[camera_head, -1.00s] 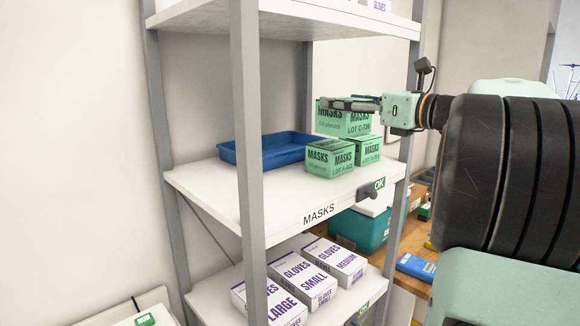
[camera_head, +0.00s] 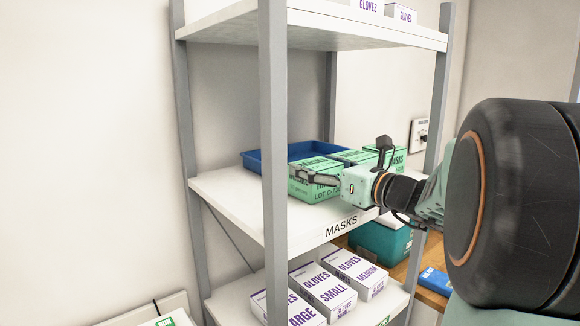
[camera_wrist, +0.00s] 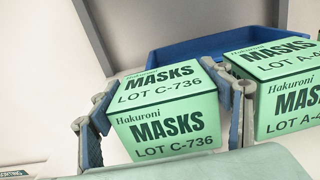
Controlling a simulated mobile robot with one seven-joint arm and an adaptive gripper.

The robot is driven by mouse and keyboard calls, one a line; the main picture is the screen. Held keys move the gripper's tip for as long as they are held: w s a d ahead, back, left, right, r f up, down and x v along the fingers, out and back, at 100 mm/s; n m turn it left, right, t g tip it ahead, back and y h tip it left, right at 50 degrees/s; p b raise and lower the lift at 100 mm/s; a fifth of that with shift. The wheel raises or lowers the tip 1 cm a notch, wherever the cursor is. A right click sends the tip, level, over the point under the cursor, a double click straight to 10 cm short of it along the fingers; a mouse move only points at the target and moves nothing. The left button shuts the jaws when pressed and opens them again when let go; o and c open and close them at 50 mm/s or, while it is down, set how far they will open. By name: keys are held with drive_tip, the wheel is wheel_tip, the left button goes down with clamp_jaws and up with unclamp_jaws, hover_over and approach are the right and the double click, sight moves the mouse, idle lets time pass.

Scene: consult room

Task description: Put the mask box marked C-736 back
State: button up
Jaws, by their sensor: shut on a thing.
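The green mask box marked C-736 (camera_wrist: 172,112) is between the fingers of my gripper (camera_wrist: 168,98) in the wrist view, with its lot label readable. In the head view my gripper (camera_head: 318,176) is shut on this box (camera_head: 312,190) at the front of the MASKS shelf (camera_head: 225,190). I cannot tell whether its base touches the shelf. A mask box marked A-4.. (camera_wrist: 278,68) stands just to its right in the wrist view; the rest of its number is cut off. More green mask boxes (camera_head: 392,158) stand behind and to the right, partly hidden by my gripper.
A blue tray (camera_head: 252,160) lies at the back of the MASKS shelf. A grey shelf post (camera_head: 274,130) stands in front, left of the held box. Glove boxes (camera_head: 324,290) fill the shelf below. The shelf's left part is bare.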

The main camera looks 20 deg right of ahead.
drive_tip(key=shift+f, duration=0.1)
drive_tip(key=o, duration=1.3)
drive_tip(key=v, duration=1.2)
